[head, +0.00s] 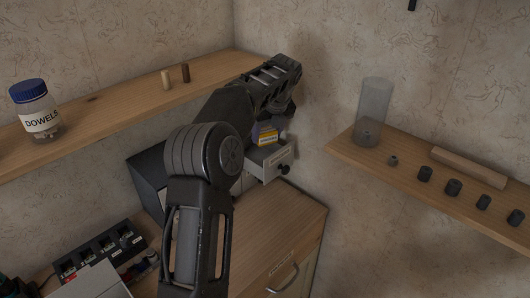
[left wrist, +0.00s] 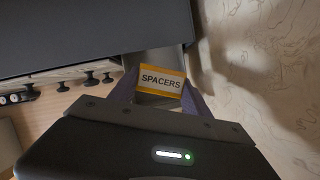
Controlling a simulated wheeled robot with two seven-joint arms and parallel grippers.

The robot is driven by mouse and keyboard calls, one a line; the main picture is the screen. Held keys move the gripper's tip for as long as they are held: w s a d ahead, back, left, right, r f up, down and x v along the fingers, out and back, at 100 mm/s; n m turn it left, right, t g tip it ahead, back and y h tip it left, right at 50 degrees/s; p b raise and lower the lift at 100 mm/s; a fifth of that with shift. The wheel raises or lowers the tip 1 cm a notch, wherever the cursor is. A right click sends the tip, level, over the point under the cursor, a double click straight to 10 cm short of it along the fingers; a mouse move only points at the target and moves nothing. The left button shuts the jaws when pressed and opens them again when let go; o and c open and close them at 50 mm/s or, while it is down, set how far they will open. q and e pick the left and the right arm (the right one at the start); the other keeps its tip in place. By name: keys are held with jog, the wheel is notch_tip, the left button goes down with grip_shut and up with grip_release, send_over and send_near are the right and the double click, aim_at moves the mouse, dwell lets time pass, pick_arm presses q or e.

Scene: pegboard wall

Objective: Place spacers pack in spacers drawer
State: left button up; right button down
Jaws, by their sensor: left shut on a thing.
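The drawer is pulled out of a dark cabinet (head: 148,177). My left gripper (head: 272,124) is shut on the pack. In the left wrist view the pack (left wrist: 161,81) sits between the two fingers, its SPACERS label facing the camera. Whether the pack touches the drawer floor is hidden. My left arm covers much of the cabinet. My right gripper is not in view.
A dowels jar (head: 35,108) and two small pegs stand on the left shelf (head: 110,115). The right shelf (head: 350,152) holds a clear cylinder (head: 373,108), a wooden bar (head: 468,167) and several dark spacers. A compartmented black tray (head: 100,250) lies at lower left.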

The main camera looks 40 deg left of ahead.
pick_arm(q)
jog(key=shift+f, duration=1.2)
jog(key=shift+f+p, duration=0.3)
jog(key=shift+f, duration=1.55)
jog(key=shift+f, duration=0.5)
jog(key=shift+f, duration=0.1)
jog(key=o, duration=1.5)
